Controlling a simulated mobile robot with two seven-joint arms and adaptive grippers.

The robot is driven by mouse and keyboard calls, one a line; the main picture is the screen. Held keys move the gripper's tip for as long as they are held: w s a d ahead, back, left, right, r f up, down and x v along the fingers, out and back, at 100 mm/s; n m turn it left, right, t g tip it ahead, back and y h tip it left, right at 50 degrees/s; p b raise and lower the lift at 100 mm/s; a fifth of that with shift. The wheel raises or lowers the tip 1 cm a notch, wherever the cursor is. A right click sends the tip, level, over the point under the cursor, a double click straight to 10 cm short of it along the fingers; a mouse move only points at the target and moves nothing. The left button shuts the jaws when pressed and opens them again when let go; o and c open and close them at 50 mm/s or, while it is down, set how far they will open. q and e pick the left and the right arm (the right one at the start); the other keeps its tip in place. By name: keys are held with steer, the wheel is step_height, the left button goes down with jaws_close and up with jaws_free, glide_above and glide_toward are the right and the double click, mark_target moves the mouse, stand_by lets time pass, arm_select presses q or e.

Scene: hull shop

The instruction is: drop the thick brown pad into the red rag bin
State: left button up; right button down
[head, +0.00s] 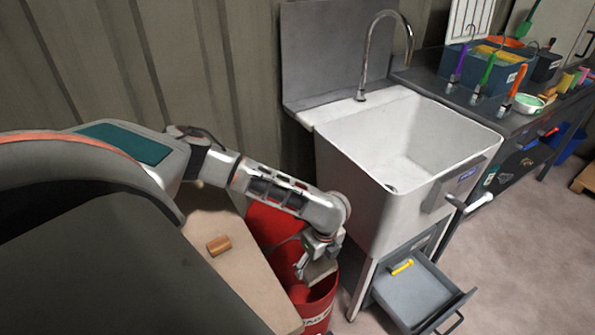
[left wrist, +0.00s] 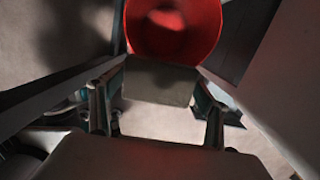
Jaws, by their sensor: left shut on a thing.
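My left gripper (head: 317,262) is shut on the thick brown pad (head: 321,271), which looks grey-brown in this light. In the left wrist view the pad (left wrist: 158,84) spans the space between the two fingers (left wrist: 156,104). The red rag bin (head: 318,313) stands open on the floor below, and the gripper holds the pad over or close to its mouth. In the left wrist view the round red bin (left wrist: 172,30) shows just beyond the pad. My arm hides part of the bin. My right gripper is out of view.
A white sink (head: 385,150) with a tall tap stands right of the bin. Below it an open grey drawer (head: 415,290) holds a yellow item. A light bench top (head: 245,280) with a small brown block (head: 219,245) lies left. A dark bench (head: 500,110) carries brushes and tubs.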

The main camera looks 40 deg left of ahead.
arm_select(q)
steer(key=w+a+f+m+t+h+b, duration=0.1)
steer(key=a+f+m+b, duration=0.3)
steer(key=a+f+m, duration=0.5)
step_height(320, 180, down, 2)
steer(key=w+m, duration=0.1)
steer(key=m, duration=0.4)
steer(key=shift+w+a+f, duration=0.15)
steer(key=shift+w+a, duration=0.2)
steer(key=shift+w, duration=0.05)
steer(key=o, duration=1.2)
steer(key=shift+o, duration=0.2)
step_height(320, 180, up, 12)
steer(key=s, duration=0.1)
steer(key=shift+s, duration=0.25)
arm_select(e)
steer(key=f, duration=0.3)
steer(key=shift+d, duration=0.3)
